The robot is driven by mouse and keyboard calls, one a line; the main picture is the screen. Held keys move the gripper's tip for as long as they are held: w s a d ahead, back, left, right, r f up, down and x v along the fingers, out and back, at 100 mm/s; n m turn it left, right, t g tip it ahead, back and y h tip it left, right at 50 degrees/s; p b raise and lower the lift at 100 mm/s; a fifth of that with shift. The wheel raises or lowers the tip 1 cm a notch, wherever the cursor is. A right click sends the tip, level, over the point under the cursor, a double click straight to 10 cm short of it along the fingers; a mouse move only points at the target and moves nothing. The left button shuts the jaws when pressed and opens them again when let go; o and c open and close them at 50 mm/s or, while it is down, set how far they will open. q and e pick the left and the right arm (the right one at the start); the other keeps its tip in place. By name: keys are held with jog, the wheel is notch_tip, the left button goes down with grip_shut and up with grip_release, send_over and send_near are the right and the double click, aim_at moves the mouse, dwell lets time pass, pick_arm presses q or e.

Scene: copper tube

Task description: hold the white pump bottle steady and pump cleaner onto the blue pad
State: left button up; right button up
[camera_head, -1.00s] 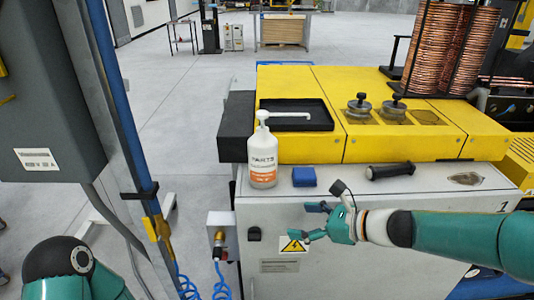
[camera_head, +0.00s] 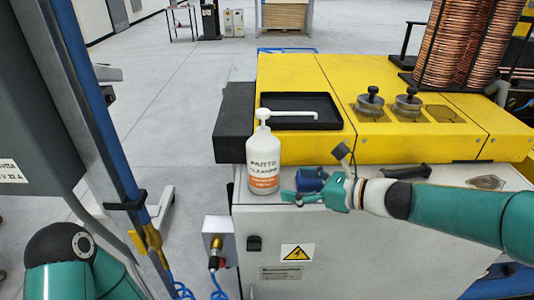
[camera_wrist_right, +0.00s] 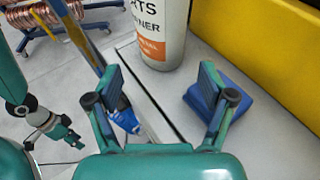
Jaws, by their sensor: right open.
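The white pump bottle (camera_head: 263,163) stands upright on the light cabinet top, its nozzle pointing right. Its lower part shows in the right wrist view (camera_wrist_right: 160,35). The blue pad (camera_head: 309,178) lies right of the bottle, partly hidden by my right gripper (camera_head: 299,188). In the right wrist view the pad (camera_wrist_right: 232,98) is behind the right-hand finger. My right gripper (camera_wrist_right: 160,92) is open and empty, with the bottle beyond its fingers. My left gripper (camera_wrist_right: 65,132) shows small at the left of the wrist view; its opening is unclear. The head view shows only part of my left arm.
A yellow machine cover (camera_head: 390,145) with a black tray (camera_head: 335,115) rises behind the bottle. A black-handled tool (camera_head: 415,171) lies to the right, partly behind my right arm. A metal post (camera_head: 100,120) stands at left. Copper coils (camera_head: 470,40) stand at back right.

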aim_at(276, 181)
jog(key=b+x, duration=0.1)
jog(key=x, duration=0.5)
jog(key=shift+w+a+f, duration=0.25)
jog(key=shift+f, duration=0.05)
pick_arm(q)
jog(key=shift+f+b, duration=0.3)
jog(key=shift+f, duration=0.6)
pick_arm(e)
jog(key=shift+x, duration=1)
jog(key=shift+r, duration=0.1)
jog(key=c, duration=0.6)
pick_arm(q)
grip_shut()
